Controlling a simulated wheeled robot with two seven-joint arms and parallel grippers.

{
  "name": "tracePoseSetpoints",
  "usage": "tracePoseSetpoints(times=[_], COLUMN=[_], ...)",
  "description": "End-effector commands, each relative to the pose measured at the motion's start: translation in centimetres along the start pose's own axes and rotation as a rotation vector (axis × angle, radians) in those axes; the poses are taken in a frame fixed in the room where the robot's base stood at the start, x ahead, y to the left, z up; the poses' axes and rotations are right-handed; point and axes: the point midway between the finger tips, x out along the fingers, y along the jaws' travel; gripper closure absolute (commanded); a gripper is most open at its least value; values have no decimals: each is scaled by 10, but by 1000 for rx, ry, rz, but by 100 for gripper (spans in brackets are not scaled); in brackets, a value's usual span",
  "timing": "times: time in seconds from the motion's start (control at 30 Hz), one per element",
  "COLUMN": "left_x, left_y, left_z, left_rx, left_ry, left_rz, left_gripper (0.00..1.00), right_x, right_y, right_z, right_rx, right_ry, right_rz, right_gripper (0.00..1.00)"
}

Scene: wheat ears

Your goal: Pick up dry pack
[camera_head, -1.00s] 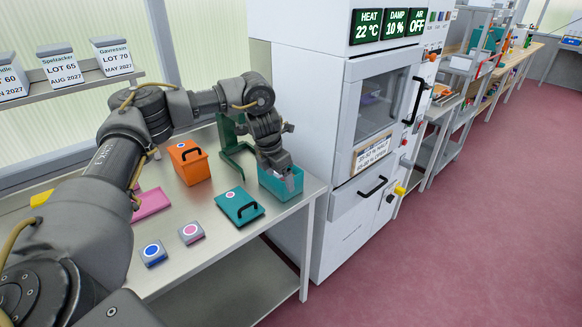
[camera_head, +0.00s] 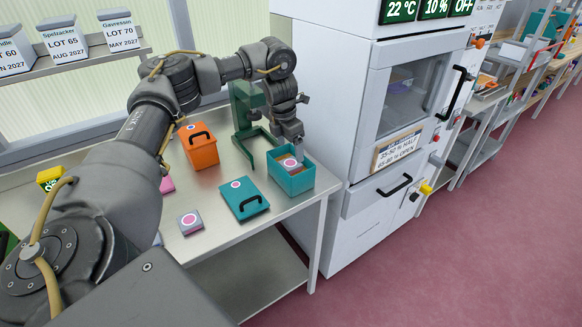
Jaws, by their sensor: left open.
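My left gripper (camera_head: 297,152) hangs fingers-down over the open teal box (camera_head: 298,183) at the right end of the steel table. It is open. A small grey pack with a pink disc (camera_head: 290,163) shows inside the box, just below the fingers; whether the fingers touch it I cannot tell. A second grey pack with a pink disc (camera_head: 190,222) lies flat on the table to the left. A teal lid (camera_head: 243,199) with a black handle lies between that pack and the box. My right gripper is not in view.
An orange box (camera_head: 199,149) with a black handle and a green stand (camera_head: 246,118) are behind on the table (camera_head: 234,231). A white cabinet (camera_head: 360,160) stands close to the right of the teal box. Labelled containers (camera_head: 66,40) line the shelf at upper left.

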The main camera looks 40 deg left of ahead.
Motion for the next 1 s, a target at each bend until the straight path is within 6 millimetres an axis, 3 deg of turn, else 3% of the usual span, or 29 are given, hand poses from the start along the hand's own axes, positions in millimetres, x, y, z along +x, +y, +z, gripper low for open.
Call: tracePoseSetpoints(times=[0.27,0.63,0.9,1.0], left_x=[10,56,60,60], left_y=[2,6,6,6], left_z=[-2,-5,-5,-5], left_rx=[-4,-5,-6,-6], left_ry=[1,2,0,0], left_rz=[1,1,1,1], left_gripper=[18,18,18,30], right_x=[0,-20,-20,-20], right_y=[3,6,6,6], right_z=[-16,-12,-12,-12], right_rx=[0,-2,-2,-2], right_ry=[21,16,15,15], right_rz=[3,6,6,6], right_gripper=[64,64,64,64])
